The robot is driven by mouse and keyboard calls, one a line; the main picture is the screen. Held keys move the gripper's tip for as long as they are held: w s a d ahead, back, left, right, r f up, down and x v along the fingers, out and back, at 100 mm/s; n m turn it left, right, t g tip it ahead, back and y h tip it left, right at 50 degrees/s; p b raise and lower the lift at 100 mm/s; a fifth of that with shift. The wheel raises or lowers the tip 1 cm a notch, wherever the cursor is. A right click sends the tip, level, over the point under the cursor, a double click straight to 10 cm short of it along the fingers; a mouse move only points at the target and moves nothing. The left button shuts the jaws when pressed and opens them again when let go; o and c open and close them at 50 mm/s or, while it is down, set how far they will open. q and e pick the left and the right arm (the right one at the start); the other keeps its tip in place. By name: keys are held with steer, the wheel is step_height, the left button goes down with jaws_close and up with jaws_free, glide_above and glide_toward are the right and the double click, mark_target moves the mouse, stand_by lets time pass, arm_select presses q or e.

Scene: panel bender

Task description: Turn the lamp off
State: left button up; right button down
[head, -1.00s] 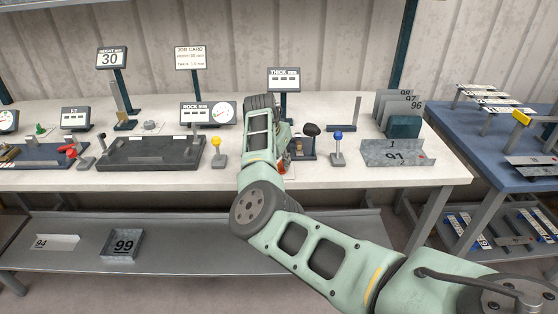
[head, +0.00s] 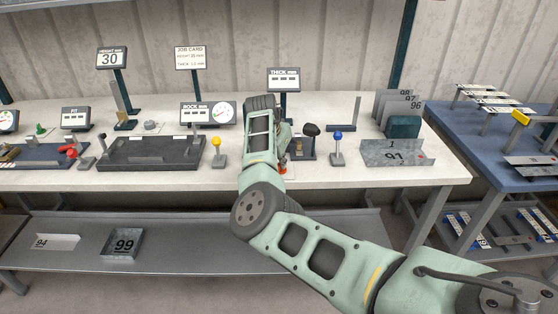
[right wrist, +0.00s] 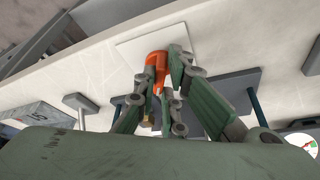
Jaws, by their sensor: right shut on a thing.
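A small orange-red knob-like part (right wrist: 157,66) stands on a white square plate (right wrist: 130,52) in the right wrist view. My right gripper (right wrist: 161,76) has its fingers on either side of it and is shut on it. In the head view a bit of the orange-red part (head: 282,169) shows at the bench's front area, beside my right arm. The arm hides most of the gripper there. I cannot make out a lamp that is clearly lit. My left gripper is not in view.
A blue-knobbed lever (head: 338,136) and a dark device (head: 303,147) stand just right of the arm. A yellow-knobbed lever (head: 216,142) and a dark tray (head: 150,153) are to its left. The THICK display (head: 284,78) rises behind.

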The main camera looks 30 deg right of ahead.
steer(key=n+p, duration=0.2)
steer(key=p, duration=0.1)
steer(key=n+t+y+p, duration=0.1)
steer(key=n+p, duration=0.1)
steer(key=p, duration=0.2)
steer(key=n+p, duration=0.3)
steer(key=shift+s+d+r+t+y+p, duration=0.3)
steer(key=shift+d+t+y, duration=0.05)
steer(key=shift+t+y, duration=0.05)
steer(key=shift+d+f+n+y+p, duration=0.15)
steer(key=shift+n+y+p, duration=0.35)
steer(key=shift+n+p, duration=0.5)
steer(key=shift+n+t+y+p, duration=0.3)
steer(key=shift+n+y, duration=0.1)
steer(key=shift+n, duration=0.9)
steer(key=shift+f, duration=0.1)
steer(key=c, duration=1.8)
jaws_free()
steer(key=shift+c, duration=0.2)
